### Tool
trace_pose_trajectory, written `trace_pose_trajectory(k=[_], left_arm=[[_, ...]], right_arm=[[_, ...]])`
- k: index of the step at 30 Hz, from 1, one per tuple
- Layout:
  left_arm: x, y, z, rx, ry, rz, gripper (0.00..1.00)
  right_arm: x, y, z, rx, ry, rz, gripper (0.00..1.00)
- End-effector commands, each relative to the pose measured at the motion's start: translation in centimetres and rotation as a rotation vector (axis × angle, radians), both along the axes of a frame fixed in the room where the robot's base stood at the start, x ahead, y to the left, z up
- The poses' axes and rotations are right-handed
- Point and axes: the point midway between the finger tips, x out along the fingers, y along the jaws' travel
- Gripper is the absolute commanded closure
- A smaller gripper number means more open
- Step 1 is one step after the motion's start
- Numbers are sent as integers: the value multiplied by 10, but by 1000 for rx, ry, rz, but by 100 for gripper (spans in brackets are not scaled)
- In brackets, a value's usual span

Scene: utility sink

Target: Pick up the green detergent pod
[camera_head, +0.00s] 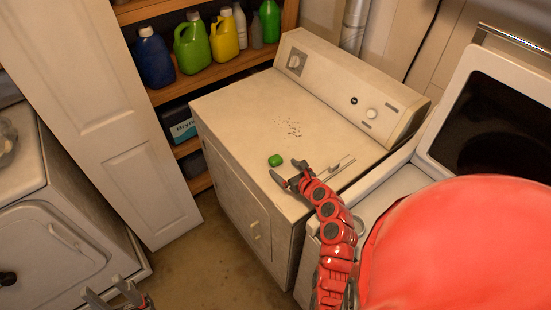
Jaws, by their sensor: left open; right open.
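I see a small gap between the fingers and the pod. My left gripper (112,298) is at the bottom left edge, partly cut off, with its grey fingers apart and nothing between them. It is far from the pod.
A wooden shelf (222,70) behind holds several bottles, including a blue one (153,58) and a yellow one (224,38). The machine's raised control panel (350,88) borders its top. A white door panel (105,110) stands left. An open-lidded washer is at right.

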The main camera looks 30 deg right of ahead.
Motion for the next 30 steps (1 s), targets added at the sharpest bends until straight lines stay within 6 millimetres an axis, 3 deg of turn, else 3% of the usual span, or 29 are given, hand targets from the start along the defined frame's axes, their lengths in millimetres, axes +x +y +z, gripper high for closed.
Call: trace_pose_trajectory(k=[8,15,26,30], left_arm=[[0,0,14,0,0,0,50],[0,0,18,0,0,0,50],[0,0,18,0,0,0,50],[0,0,18,0,0,0,50]], right_arm=[[22,1,0,0,-1,3,4],[47,1,-12,1,-1,2,4],[52,1,-15,0,-2,-1,4],[52,1,-15,0,-2,-1,29]])
